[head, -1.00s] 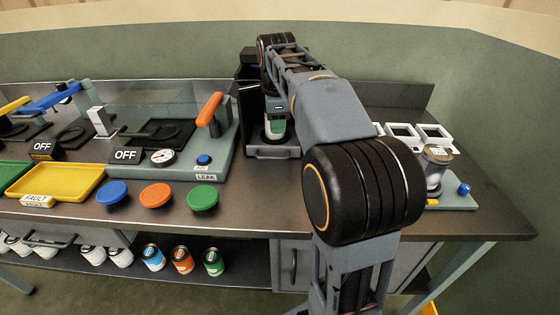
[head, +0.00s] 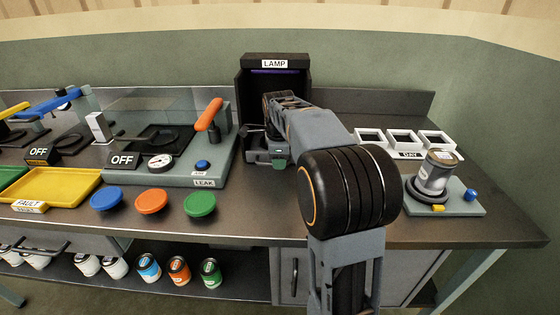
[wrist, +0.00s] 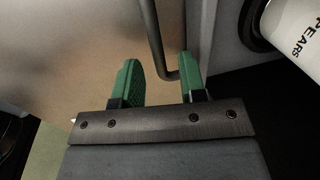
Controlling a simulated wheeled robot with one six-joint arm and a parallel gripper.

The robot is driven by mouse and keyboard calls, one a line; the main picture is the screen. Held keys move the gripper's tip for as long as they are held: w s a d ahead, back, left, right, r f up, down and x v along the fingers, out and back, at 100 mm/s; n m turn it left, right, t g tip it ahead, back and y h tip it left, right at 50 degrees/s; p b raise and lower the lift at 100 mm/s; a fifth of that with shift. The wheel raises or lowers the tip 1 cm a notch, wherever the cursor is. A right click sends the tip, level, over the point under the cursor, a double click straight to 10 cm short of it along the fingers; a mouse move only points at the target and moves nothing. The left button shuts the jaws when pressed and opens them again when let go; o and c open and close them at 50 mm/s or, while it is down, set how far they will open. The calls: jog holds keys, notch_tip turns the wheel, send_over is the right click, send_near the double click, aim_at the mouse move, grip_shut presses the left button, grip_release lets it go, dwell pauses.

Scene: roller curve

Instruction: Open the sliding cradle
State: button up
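The sliding cradle sits low in the dark lamp box (head: 249,85) at the back of the bench; in the head view my arm hides most of it. In the wrist view its grey front (wrist: 228,50) runs beside a metal bar handle (wrist: 154,38). My gripper (head: 278,160) is in front of the box. Its two green fingertips (wrist: 160,82) are apart, with the bent end of the handle between them, close to the right fingertip. I cannot tell whether they touch. A white can marked PEARS (wrist: 298,30) shows beside the grey front.
A leak tester (head: 190,180) with an orange lever stands left of the box. Blue, orange and green buttons (head: 151,201) line the front edge. White square frames (head: 402,139) and a stand with a can (head: 436,175) are at right.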

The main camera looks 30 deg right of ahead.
jog(key=shift+f, duration=0.3)
grip_shut()
dwell(0.3)
